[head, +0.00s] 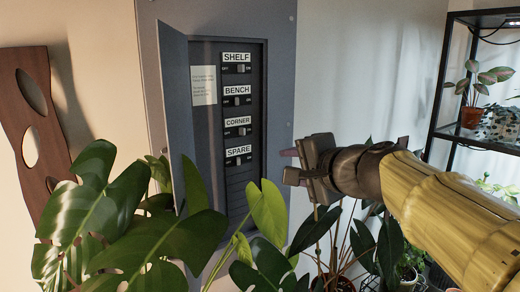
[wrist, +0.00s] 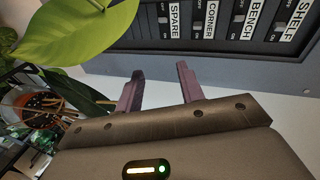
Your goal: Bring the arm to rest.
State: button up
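My gripper (head: 289,165) is in front of the right edge of the grey switch cabinet, with its fingers pointing left toward it. In the wrist view its two purple fingers (wrist: 159,78) stand apart with nothing between them. The cabinet (head: 280,90) is on the wall, its door (head: 182,110) swung open to the left. Inside are switches labelled SHELF (head: 237,57), BENCH (head: 237,90), CORNER (head: 238,122) and SPARE (head: 238,152). The labels also show rotated in the wrist view, beyond the fingertips. The switch positions are too small to tell surely.
Large monstera leaves (head: 165,245) fill the lower left, and a bright leaf (head: 268,212) rises just left of my gripper. A black shelf rack (head: 440,100) with potted plants stands right. A wooden panel (head: 35,120) leans left. The wall above my arm is clear.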

jog(key=s+d+f+n+g+h+p, duration=0.2)
jog(key=s+f+n+g, duration=0.1)
jog(key=f, duration=0.7)
jog(key=s+d+f+n+g+h+p, duration=0.2)
jog(key=s+f, duration=0.4)
jog(key=f, duration=0.4)
jog(key=s+d+f+n+g+h+p, duration=0.2)
jog(key=s+d+f+n+g, duration=0.2)
jog(key=f, duration=0.6)
jog(key=shift+s+f+n+g+h, duration=0.4)
jog(key=shift+s+n+g, duration=0.15)
jog(key=shift+n, duration=0.35)
jog(key=shift+w+d, duration=0.1)
